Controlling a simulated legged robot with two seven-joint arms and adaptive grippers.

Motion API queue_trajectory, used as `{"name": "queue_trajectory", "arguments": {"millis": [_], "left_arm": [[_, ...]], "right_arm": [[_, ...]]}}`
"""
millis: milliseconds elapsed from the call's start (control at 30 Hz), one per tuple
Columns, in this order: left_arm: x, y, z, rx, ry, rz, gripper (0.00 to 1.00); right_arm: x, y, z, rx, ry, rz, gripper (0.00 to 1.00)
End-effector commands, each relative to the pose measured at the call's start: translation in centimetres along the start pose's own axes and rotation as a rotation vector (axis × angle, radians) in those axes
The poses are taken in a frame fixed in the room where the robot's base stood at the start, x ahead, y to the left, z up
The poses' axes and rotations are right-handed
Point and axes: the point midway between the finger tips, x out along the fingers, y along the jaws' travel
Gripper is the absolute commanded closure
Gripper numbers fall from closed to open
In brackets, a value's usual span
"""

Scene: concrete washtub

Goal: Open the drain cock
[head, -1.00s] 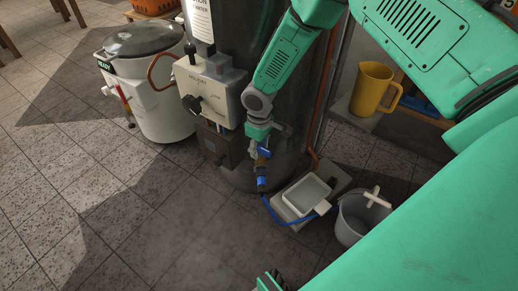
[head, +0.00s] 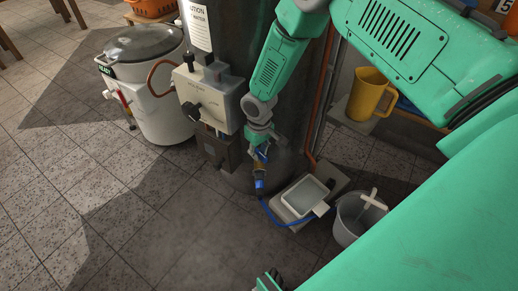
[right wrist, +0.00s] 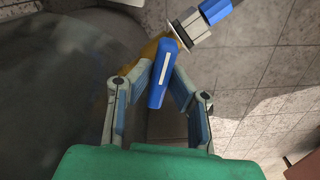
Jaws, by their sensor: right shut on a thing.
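The drain cock shows in the head view as a small brass body (head: 260,170) low on the front of the dark grey cylinder, with a blue lever handle (head: 262,154) at its top. In the right wrist view the blue lever (right wrist: 163,75) with a pale stripe lies between the two fingers, and part of the brass body shows behind it. My right gripper (head: 261,147) reaches down to the cock; in the right wrist view its fingers (right wrist: 165,82) are closed on the lever. The lever's pivot is hidden.
A blue hose (head: 270,212) runs from the cock's outlet to a pale tray (head: 305,198). A grey bucket (head: 350,225) stands to its right. A control box (head: 210,97) sits left of my right arm, near a white lidded tub (head: 150,95).

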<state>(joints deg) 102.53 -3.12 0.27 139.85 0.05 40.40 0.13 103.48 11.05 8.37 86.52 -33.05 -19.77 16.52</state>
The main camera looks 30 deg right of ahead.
Motion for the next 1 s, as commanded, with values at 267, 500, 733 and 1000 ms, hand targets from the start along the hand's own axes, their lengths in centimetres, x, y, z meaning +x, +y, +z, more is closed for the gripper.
{"name": "queue_trajectory", "arguments": {"millis": [267,500,733,1000], "left_arm": [[-1.9,0.0,-0.1,0.0,0.0,0.0,0.53],[-2.8,0.0,-0.1,0.0,0.0,0.0,0.53],[-3.1,0.0,-0.2,0.0,0.0,0.0,0.53],[-3.3,0.0,-0.2,0.0,0.0,0.0,0.53]], "right_arm": [[-0.3,0.2,-0.1,0.247,0.003,0.004,1.0],[-0.2,0.2,-0.1,0.425,0.004,0.003,1.0],[-0.2,0.2,-0.2,0.533,0.005,0.002,1.0],[-0.1,0.2,-0.2,0.585,0.005,0.001,1.0]]}}
